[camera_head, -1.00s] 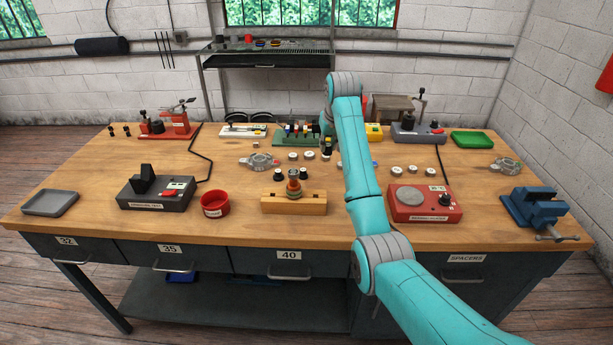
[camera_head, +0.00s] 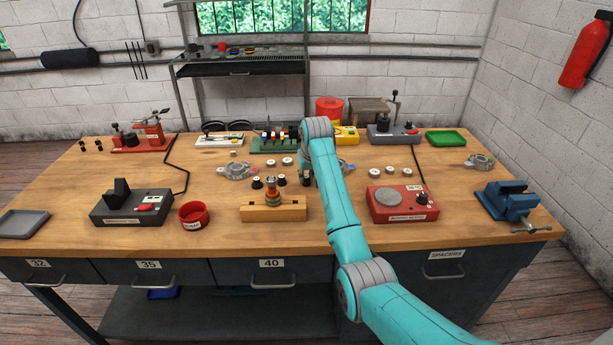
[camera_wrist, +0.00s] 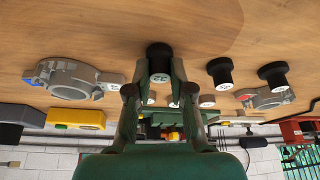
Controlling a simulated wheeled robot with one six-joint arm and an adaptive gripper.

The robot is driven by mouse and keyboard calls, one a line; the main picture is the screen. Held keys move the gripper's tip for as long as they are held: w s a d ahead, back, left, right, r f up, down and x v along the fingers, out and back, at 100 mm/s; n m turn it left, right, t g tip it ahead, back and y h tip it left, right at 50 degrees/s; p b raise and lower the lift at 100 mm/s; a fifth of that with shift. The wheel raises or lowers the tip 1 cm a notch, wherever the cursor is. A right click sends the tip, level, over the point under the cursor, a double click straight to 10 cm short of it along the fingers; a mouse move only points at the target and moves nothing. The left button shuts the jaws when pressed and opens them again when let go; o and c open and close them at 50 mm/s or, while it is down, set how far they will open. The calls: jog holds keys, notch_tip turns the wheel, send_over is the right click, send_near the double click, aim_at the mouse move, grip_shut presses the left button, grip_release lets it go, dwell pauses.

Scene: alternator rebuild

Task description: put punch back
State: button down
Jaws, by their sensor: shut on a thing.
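My gripper (camera_wrist: 160,88) shows in the wrist view, its two fingers closed on a black cylinder with a pale labelled end, which looks like the punch (camera_wrist: 158,56). In the head view my arm hides most of the gripper, and a bit of the dark punch (camera_head: 306,179) shows beside the arm. The punch is in line with two similar black pieces, a near one (camera_head: 281,181) and a farther-left one (camera_head: 256,183). Both also show in the wrist view, at its right (camera_wrist: 220,71). I cannot tell whether the held punch touches the table.
A wooden block with a stacked part (camera_head: 273,208) stands just in front of the row. A red box with a round plate (camera_head: 402,203) is to the right. A metal housing (camera_head: 238,171) and small white discs (camera_head: 273,163) lie behind. A green rack (camera_head: 275,146) stands farther back.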

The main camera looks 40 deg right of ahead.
jog(key=shift+f, duration=0.1)
jog(key=c, duration=1)
grip_release()
jog(key=shift+c, duration=0.2)
jog(key=v, duration=1.2)
